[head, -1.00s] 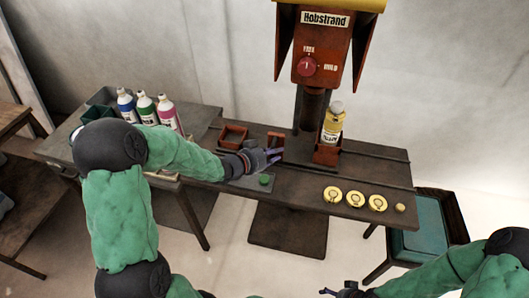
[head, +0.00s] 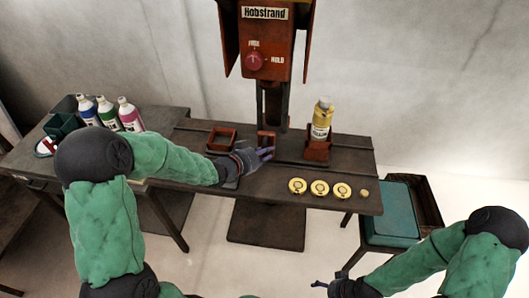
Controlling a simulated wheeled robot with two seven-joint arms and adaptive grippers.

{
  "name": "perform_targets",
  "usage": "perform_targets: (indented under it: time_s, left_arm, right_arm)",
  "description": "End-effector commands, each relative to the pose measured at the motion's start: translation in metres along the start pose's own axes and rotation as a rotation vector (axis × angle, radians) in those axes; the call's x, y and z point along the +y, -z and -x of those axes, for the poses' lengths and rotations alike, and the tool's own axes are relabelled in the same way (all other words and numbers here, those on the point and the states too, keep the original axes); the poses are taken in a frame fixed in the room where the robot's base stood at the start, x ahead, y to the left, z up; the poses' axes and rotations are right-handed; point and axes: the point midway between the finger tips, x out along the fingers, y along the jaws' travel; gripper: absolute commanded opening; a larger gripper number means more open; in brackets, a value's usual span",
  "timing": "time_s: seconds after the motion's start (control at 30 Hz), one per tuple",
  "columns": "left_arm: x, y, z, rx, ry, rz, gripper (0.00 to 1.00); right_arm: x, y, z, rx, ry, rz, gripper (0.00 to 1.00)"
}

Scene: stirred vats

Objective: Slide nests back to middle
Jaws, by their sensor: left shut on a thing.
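The two red-brown nests sit on the dark bench under the press. The left nest (head: 221,138) is an empty square frame. The right nest (head: 317,151) holds an upright yellow bottle (head: 321,122) with a pale cap. A small red-brown bracket (head: 266,138) stands between them, in front of the press column. My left gripper (head: 265,154) is shut on this bracket, its fingers partly covering it. My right gripper (head: 322,284) is low at the bottom edge, empty and away from the bench; its finger gap is unclear.
The press (head: 264,45) with a red FREE/HOLD knob (head: 256,61) rises behind the nests. Several yellow discs (head: 320,188) lie along the front right of the bench (head: 360,160). Blue, green and pink bottles (head: 107,114) stand at left. A teal-topped stand (head: 389,213) is at right.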

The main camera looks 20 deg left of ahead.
Motion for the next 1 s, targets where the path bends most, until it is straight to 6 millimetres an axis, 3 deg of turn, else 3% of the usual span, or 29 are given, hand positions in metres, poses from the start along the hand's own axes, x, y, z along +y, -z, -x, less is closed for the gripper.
perform_targets:
  time_s: [0.2,0.23,0.27,0.67,0.87,1.0]
  left_arm:
    - [0.0,0.0,0.0,0.001,-0.001,-0.001,0.0]
    - [0.0,0.0,0.0,0.001,-0.001,-0.001,0.32]
    - [0.0,0.0,0.0,0.001,-0.001,-0.001,0.38]
    - [-0.001,0.001,0.004,0.001,0.001,0.0,0.38]
    - [-0.001,0.0,0.03,0.001,0.003,0.0,0.38]
    - [-0.002,0.0,0.059,0.002,0.005,0.0,0.38]
  right_arm:
    - [0.0,0.0,0.0,0.0,0.0,0.0,0.85]
    - [0.0,0.0,0.0,0.0,0.0,0.0,0.85]
    - [0.0,0.0,0.0,0.0,0.0,0.0,0.85]
    - [0.0,0.0,0.0,0.0,0.0,0.0,0.85]
    - [0.0,0.0,0.0,0.0,0.0,0.0,0.85]
    - [0.0,0.0,0.0,0.0,0.0,0.0,0.85]
